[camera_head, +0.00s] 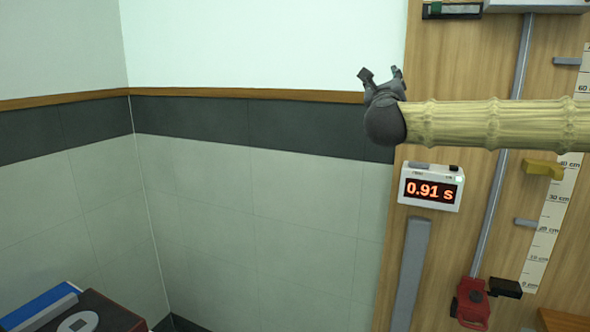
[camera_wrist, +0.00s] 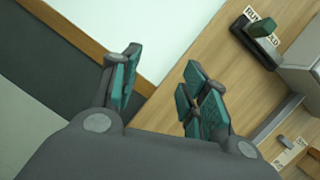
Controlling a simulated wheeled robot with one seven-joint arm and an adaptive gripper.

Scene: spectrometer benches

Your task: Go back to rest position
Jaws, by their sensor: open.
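My gripper (camera_head: 382,78) is at the end of my arm, which reaches in from the right edge of the head view. Its fingers point up, in front of the wall by the wooden board's left edge. In the wrist view my gripper (camera_wrist: 160,90) shows two dark fingers with teal pads, spread apart with nothing between them. Behind the fingers are the white wall and the wooden board.
A timer (camera_head: 431,187) reading 0.91 s is on the wooden board (camera_head: 395,245), below my arm. A vertical rail (camera_head: 500,190) and a centimetre scale (camera_head: 545,235) stand to its right. A dark red-brown box (camera_head: 105,315) is at lower left. Open space lies left of my gripper.

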